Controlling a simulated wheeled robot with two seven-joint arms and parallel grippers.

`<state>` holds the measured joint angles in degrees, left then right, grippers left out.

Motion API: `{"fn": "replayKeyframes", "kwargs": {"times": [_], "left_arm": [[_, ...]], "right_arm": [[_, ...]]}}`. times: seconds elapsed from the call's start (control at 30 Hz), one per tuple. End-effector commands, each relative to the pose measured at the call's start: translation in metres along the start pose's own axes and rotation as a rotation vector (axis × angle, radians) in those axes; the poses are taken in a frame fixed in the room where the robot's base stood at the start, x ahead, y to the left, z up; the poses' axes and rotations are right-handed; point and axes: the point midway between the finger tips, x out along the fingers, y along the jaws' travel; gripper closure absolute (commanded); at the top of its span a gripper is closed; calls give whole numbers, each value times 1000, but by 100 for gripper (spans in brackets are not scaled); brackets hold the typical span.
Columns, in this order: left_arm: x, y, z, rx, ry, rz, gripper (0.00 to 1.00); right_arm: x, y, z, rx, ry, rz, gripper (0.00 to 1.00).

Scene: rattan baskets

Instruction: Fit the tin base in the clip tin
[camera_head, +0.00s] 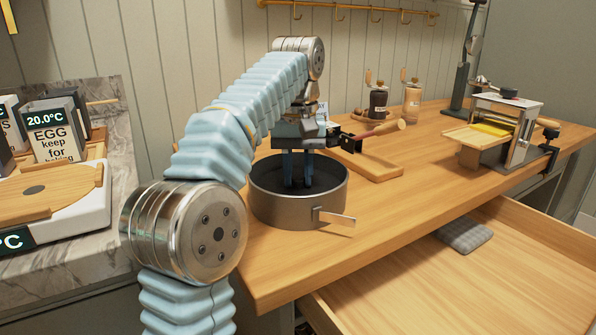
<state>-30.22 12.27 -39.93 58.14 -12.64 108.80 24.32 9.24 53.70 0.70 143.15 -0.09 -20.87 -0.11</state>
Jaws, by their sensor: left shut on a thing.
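The clip tin (275,210) is a round grey metal ring standing on the wooden worktop, with its clip lever (337,218) sticking out at the front right. My left gripper (297,184) points straight down from above, with its blue fingers inside the tin's rim. It is shut on what appears to be the tin base, a dark flat surface low inside the tin (268,183). The fingers and the near wall hide much of it, so I cannot tell whether it sits flat. My right gripper is not in view.
A wooden tray (378,172) lies behind the tin. Jars (412,104) stand at the back and a pasta machine (505,125) at the right. An open drawer (450,290) holds a grey cloth-like item (465,236). A scale (60,215) stands left. The worktop right of the tin is clear.

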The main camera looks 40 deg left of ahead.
Motion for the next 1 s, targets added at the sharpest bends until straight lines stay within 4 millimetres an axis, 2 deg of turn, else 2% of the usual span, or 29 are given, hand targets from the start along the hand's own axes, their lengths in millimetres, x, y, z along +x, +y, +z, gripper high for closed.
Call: {"fn": "replayKeyframes", "kwargs": {"times": [1.0], "left_arm": [[27,-2,0,-3,1,3,100]], "right_arm": [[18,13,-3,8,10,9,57]]}}
